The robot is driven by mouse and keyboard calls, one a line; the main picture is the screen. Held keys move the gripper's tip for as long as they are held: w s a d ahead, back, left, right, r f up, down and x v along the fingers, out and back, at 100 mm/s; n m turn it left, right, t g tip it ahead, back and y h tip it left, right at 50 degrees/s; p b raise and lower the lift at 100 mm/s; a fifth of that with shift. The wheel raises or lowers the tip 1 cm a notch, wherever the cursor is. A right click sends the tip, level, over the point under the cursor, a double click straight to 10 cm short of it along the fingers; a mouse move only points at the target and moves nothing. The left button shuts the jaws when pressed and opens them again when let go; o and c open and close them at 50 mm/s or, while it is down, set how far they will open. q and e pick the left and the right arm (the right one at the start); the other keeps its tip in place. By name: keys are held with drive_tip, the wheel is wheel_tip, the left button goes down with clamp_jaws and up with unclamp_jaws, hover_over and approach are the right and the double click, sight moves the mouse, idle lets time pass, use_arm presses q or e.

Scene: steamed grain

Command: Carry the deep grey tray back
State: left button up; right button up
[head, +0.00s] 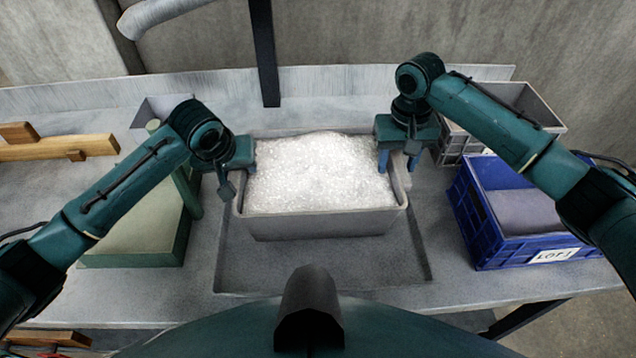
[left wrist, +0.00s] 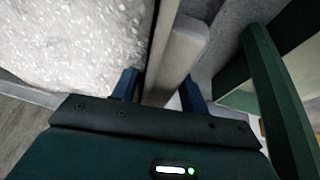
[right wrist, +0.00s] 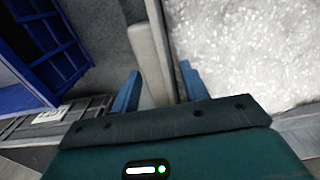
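The deep grey tray (head: 322,224) stands upright in the middle of the bench, full of white grain (head: 318,170). Its left end shows in the left wrist view (left wrist: 183,45), its right end in the right wrist view (right wrist: 147,60). My left gripper (head: 236,178) is at the left end, its fingers (left wrist: 160,88) on either side of the end bar, apart. My right gripper (head: 399,160) straddles the right end bar the same way, its fingers (right wrist: 160,88) apart. Neither looks closed on the bar. The tray's underside is hidden.
A blue crate (head: 485,235) and a grey crate (head: 548,112) stand at the right. A green-sided box (head: 135,258) is close on the left, with wooden pieces (head: 60,150) beyond it. A dark post (head: 264,55) rises behind.

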use_arm(q)
clamp_jaws()
use_arm(e)
clamp_jaws()
idle(0.8)
use_arm(q)
drive_tip(key=shift+w+r, duration=0.2)
drive_tip(key=shift+r, duration=0.15)
use_arm(e)
drive_tip(key=shift+w+r, duration=0.2)
drive_tip(key=shift+r, duration=0.1)
